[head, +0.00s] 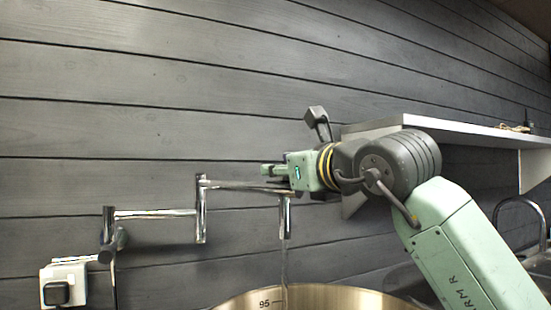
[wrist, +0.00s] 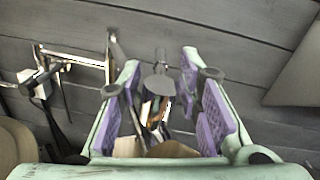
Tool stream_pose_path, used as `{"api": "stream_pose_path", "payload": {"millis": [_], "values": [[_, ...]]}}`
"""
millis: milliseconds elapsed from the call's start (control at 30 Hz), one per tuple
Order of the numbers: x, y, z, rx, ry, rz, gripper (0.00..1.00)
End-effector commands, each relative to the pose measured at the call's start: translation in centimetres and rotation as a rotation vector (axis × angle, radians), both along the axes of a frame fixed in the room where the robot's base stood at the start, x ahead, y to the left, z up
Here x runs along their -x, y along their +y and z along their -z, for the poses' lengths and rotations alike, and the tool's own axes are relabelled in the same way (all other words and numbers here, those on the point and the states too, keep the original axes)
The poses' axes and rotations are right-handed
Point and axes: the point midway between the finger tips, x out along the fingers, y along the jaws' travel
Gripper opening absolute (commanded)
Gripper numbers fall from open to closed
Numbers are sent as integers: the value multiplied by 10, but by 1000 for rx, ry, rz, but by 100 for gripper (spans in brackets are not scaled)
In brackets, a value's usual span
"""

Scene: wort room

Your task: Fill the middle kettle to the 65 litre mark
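A chrome jointed wall tap (head: 158,214) reaches right along the wall, and its downturned spout (head: 285,215) ends above a steel kettle (head: 325,297). A thin clear streak, seemingly running water, hangs below the spout. Only the kettle's upper rim shows, with a "95" mark inside; the liquid level is out of view. My gripper (head: 275,172) is at the spout's upper end. In the wrist view my gripper (wrist: 160,88) has its purple-padded fingers apart, with a dark-topped chrome tap part (wrist: 157,88) between them. I see gaps beside it; contact is not clear.
A white shelf (head: 465,131) juts from the wall behind my arm. A white box with a black front (head: 63,285) sits at lower left. Another curved chrome tap (head: 524,203) stands at far right. The wall above the tap is clear.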

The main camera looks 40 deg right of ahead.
Motion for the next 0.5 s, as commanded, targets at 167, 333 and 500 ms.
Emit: {"api": "stream_pose_path", "payload": {"millis": [167, 333, 500], "values": [[-20, -4, -2, -1, 0, 0, 32], [-26, -6, 0, -1, 1, 1, 32], [-26, -6, 1, 0, 1, 1, 32]]}}
